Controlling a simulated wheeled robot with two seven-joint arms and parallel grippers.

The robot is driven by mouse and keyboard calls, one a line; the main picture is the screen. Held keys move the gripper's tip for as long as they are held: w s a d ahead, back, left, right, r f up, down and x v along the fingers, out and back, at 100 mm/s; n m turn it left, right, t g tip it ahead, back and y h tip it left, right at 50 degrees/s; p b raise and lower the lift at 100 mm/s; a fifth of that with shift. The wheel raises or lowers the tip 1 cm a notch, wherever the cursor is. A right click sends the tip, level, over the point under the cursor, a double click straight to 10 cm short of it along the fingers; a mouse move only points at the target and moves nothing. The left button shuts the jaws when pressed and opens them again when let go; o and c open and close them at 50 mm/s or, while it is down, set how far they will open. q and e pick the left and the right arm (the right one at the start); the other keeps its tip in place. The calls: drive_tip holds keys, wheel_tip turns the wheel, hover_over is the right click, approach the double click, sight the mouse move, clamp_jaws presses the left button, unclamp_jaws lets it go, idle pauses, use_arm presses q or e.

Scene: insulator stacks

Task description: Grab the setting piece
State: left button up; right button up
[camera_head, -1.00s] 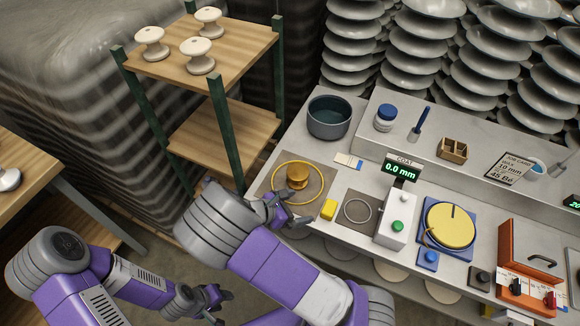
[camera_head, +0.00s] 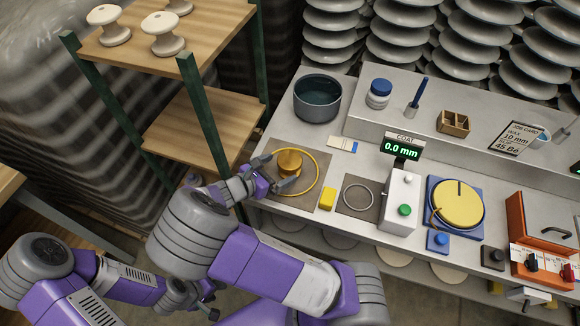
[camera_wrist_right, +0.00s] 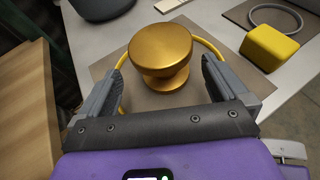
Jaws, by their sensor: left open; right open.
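The setting piece appears to be the gold, spool-shaped knob (camera_head: 288,162), standing upright inside a yellow ring (camera_head: 316,178) on a brown mat (camera_head: 322,163). In the right wrist view, the gold knob (camera_wrist_right: 160,56) has a wide round top and a narrower waist. My right gripper (camera_head: 276,172) is open beside it. In the right wrist view its two fingers (camera_wrist_right: 163,92) stand left and right of the knob's near side, with gaps visible. My left gripper (camera_head: 205,300) is open, low at the bottom left, away from the bench.
A yellow block (camera_head: 328,199) and a grey ring (camera_head: 358,197) on another mat lie right of the gold knob. A dark bowl (camera_head: 317,98) stands behind. A wooden shelf (camera_head: 200,135) with green posts, holding white insulators (camera_head: 163,34), is close on the left.

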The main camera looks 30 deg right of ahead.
sight(290, 165)
drive_tip(key=b+x, duration=0.1)
drive_tip(key=x, duration=0.3)
drive_tip(key=shift+s+b, duration=0.2)
drive_tip(key=shift+b, duration=0.15)
drive_tip(key=shift+w+d+f, duration=0.15)
drive_tip(key=shift+d+f, duration=0.05)
drive_tip(key=shift+d, duration=0.45)
drive_tip(key=shift+c, duration=0.5)
drive_tip(key=c, duration=1)
drive_tip(key=shift+r, duration=0.1)
drive_tip(key=shift+c, duration=0.2)
